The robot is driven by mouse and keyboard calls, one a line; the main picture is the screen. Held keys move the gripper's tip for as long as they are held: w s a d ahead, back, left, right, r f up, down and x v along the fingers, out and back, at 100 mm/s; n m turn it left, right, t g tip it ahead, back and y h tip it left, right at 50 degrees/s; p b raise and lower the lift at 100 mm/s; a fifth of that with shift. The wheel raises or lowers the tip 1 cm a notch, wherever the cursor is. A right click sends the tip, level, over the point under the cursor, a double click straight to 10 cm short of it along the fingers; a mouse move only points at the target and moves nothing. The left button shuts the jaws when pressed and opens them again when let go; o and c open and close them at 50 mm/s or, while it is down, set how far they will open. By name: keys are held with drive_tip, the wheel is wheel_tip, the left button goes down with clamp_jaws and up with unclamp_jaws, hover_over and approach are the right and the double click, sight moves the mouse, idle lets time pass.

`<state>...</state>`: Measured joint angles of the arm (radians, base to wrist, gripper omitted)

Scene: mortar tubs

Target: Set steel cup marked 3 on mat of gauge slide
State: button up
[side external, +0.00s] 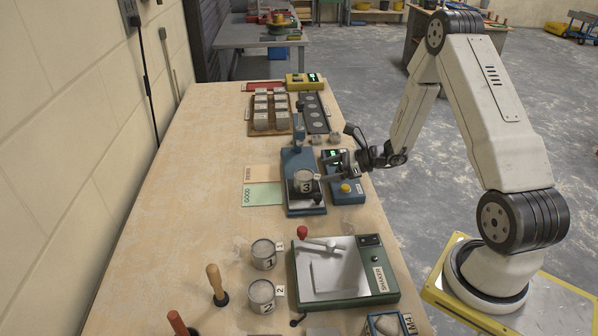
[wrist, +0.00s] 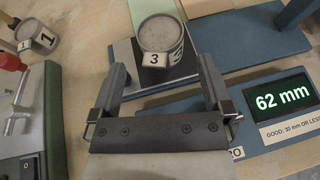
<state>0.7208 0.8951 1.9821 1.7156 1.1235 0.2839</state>
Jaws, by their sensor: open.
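The steel cup marked 3 (side external: 304,180) stands upright on the blue gauge slide (side external: 291,163). In the wrist view the cup (wrist: 160,33) holds grey mortar, and its label faces my gripper. A dark mat (wrist: 186,70) shows under and around the cup's base on the slide's light plate. My gripper (side external: 322,178) is open beside the cup, on its right in the side view. In the wrist view its two fingers (wrist: 160,68) are spread, with the tips near the cup's two sides. Nothing is clamped between them; whether a finger touches the cup is unclear.
The gauge's display (wrist: 280,101) reads 62 mm. Cups marked 1 (side external: 263,254) and 2 (side external: 261,295) stand left of the green shaker (side external: 344,272). A green GOOD card (side external: 263,195) lies left of the slide. Mould trays (side external: 268,112) stand farther back. The left bench is largely clear.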

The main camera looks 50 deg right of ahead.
drive_tip(key=shift+v, duration=2.85)
drive_tip(key=shift+a, duration=0.1)
drive_tip(key=shift+a+r+n+g, duration=0.1)
drive_tip(key=shift+a+n+g, duration=0.2)
drive_tip(key=shift+a, duration=0.05)
drive_tip(key=s+a+r+n+g+h, duration=0.2)
drive_tip(key=a+n, duration=0.4)
drive_tip(key=n, duration=0.3)
drive_tip(key=s+a+r+n+g+h, duration=0.2)
drive_tip(key=a+n, duration=0.4)
drive_tip(key=n, duration=0.4)
drive_tip(key=s+a+r+n+g+h, duration=0.2)
drive_tip(key=s+a+n+g+h, duration=0.1)
drive_tip(key=n, duration=0.6)
drive_tip(key=s+a+g, duration=0.1)
drive_tip(key=s+a, duration=0.1)
drive_tip(key=a, duration=0.1)
drive_tip(key=shift+s+r+n, duration=0.3)
drive_tip(key=shift+s, duration=0.05)
